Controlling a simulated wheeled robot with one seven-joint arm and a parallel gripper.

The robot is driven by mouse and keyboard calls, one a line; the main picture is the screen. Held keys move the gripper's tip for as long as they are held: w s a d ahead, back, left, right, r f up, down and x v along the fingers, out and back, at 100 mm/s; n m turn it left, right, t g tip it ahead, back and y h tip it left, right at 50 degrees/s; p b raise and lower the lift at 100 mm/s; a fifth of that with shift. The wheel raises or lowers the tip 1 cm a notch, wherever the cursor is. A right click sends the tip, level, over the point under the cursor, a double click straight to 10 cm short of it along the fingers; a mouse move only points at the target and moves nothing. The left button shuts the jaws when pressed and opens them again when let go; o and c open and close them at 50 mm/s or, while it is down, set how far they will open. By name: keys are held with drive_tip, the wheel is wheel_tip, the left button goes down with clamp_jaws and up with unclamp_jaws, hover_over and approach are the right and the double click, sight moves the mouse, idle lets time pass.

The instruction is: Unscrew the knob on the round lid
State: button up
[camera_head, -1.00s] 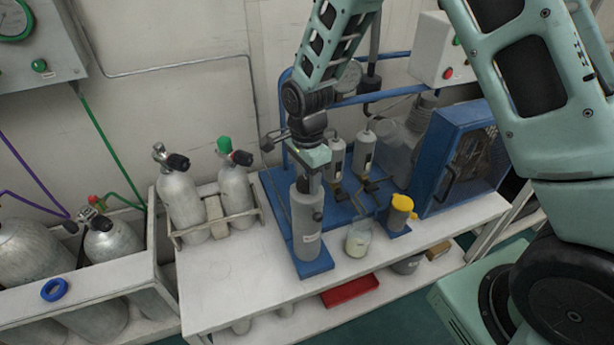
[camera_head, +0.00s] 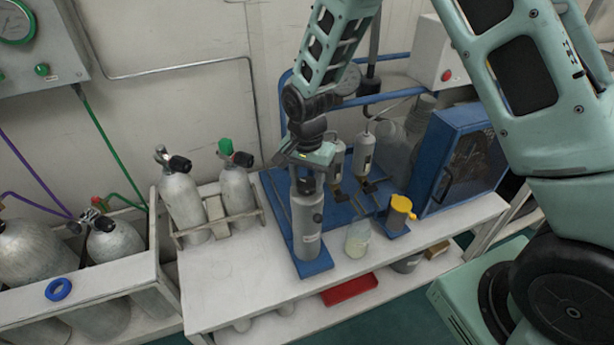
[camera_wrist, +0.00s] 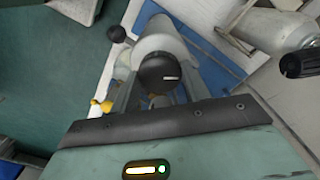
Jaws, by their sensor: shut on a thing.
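A grey upright cylinder (camera_head: 307,232) stands on a blue base plate (camera_head: 314,267) near the front of the bench. Its round lid carries a black knob (camera_head: 307,186). In the wrist view the knob (camera_wrist: 157,74) is round and black with a short white mark, and the grey cylinder (camera_wrist: 165,42) shows behind it. My gripper (camera_head: 307,176) is above the cylinder, pointing down, and shut on the knob. Its fingers run along both sides of the knob in the wrist view. The knob's underside and any gap to the lid are hidden.
A clear beaker (camera_head: 358,238) and a yellow-topped cup (camera_head: 398,211) stand to the right. Two upright grey filters (camera_head: 363,151) are behind. Racked gas cylinders (camera_head: 181,203) stand to the left. The bench (camera_head: 222,275) is clear at front left.

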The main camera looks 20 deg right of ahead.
drive_tip(key=n+p, duration=0.1)
drive_tip(key=n, duration=0.6)
drive_tip(key=n+p, duration=0.1)
drive_tip(key=n, duration=0.3)
drive_tip(key=shift+r, duration=0.1)
drive_tip(key=n+p, duration=0.1)
drive_tip(key=n, duration=0.2)
drive_tip(key=shift+n, duration=0.3)
drive_tip(key=n+p, duration=0.1)
drive_tip(key=n, duration=0.2)
drive_tip(key=shift+n, duration=0.3)
drive_tip(key=n+p, duration=0.1)
drive_tip(key=n, duration=0.2)
drive_tip(key=shift+n, duration=0.4)
drive_tip(key=n+p, duration=0.1)
drive_tip(key=n, duration=0.2)
drive_tip(key=shift+n+p, duration=0.95)
drive_tip(key=shift+n, duration=1.15)
drive_tip(key=o, duration=1)
